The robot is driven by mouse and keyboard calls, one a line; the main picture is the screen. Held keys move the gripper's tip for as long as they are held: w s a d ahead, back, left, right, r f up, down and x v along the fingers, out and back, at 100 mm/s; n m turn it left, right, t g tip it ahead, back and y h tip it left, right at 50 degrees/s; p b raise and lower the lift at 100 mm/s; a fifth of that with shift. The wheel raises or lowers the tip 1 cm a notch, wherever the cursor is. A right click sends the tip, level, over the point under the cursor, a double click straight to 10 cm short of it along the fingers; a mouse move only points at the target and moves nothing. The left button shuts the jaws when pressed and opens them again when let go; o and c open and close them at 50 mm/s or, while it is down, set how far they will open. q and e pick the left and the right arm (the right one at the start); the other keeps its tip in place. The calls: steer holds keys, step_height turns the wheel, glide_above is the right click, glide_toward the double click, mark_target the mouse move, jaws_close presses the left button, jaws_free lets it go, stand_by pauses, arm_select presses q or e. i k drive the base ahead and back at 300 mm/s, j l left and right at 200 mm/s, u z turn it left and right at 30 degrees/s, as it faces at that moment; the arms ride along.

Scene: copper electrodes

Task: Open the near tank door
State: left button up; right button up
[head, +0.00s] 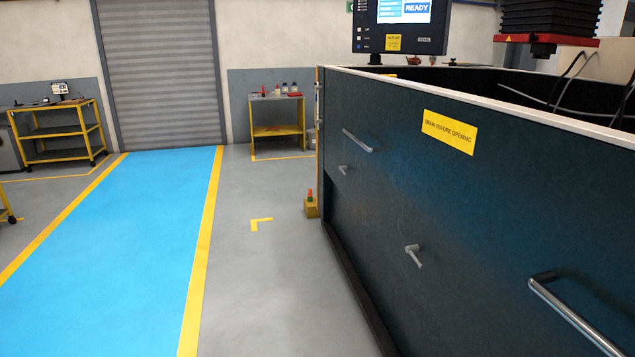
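The tank (480,195) fills the right side of the head view, with a dark blue-green wall and a pale top rim. A yellow label on the wall reads "DRAIN BEFORE OPENING" (449,132). A long bar handle (575,312) is at the lower right, and another bar handle (357,141) is farther off on the upper left of the wall. Two small lever-like fittings (414,255) (344,169) stick out between them. I see no open gap in the wall. Neither of my grippers is in view.
A blue floor lane (120,230) with yellow edges runs left of the tank. Grey floor (270,280) between them is clear. Yellow carts (60,130) (278,130) stand at the back by a roller shutter (160,70). A screen (402,22) reads "READY". A small yellow block (312,208) stands at the tank's far corner.

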mark_target(521, 220)
steer(key=i+j+u, duration=0.15)
steer(key=i+u, duration=0.3)
steer(key=i, duration=1.1)
